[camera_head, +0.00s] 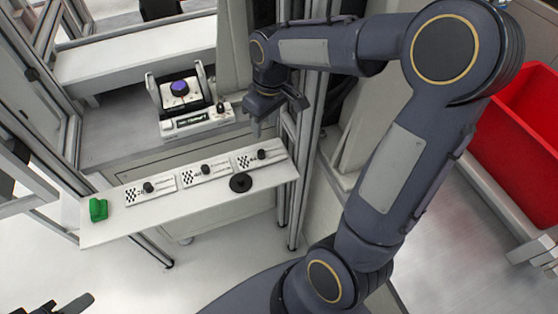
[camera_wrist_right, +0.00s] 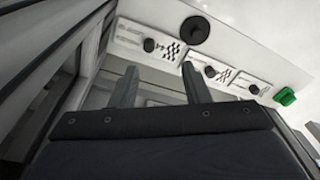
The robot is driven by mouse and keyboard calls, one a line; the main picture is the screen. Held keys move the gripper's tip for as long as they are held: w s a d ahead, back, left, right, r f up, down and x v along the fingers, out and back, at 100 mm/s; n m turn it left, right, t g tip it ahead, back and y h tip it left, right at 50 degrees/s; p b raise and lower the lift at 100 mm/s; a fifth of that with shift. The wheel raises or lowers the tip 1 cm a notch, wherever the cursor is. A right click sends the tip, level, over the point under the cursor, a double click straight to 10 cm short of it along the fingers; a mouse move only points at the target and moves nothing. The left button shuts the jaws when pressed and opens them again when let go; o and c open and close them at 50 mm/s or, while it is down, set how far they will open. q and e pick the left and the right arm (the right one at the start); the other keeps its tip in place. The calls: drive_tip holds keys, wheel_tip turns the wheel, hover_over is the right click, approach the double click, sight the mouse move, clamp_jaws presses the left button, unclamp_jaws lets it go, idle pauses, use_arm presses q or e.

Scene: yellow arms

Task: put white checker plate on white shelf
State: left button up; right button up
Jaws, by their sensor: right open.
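The white shelf (camera_head: 210,208) is a narrow board. Three white checker plates (camera_head: 151,189), (camera_head: 204,171), (camera_head: 259,157), each with a checkered patch and a black knob, lie on it in a row. Two of them show clearly in the right wrist view (camera_wrist_right: 146,43), (camera_wrist_right: 208,71). My right gripper (camera_head: 277,118) is open above the bench, beyond the shelf's right part. Its two fingers (camera_wrist_right: 160,87) stand apart with nothing held between them. My left gripper (camera_head: 62,304) is cut off at the bottom left corner, so its opening is unclear.
A black disc (camera_head: 240,182) and a green block (camera_head: 98,209) also sit on the shelf. A fixture with a purple disc (camera_head: 180,88) and a white panel stands on the grey bench (camera_head: 105,135) behind. Metal posts rise beside my right gripper. A red bin (camera_head: 515,130) is at right.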

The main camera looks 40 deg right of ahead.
drive_tip(key=s+a+r+m+t+y, duration=0.1)
drive_tip(key=s+a+m+t, duration=0.1)
drive_tip(key=s, duration=0.7)
drive_tip(key=s+a+r+m+t+y, duration=0.2)
drive_tip(key=s+a, duration=0.2)
drive_tip(key=s, duration=0.5)
drive_tip(key=shift+a+m+t, duration=0.3)
drive_tip(key=shift+a+m, duration=0.1)
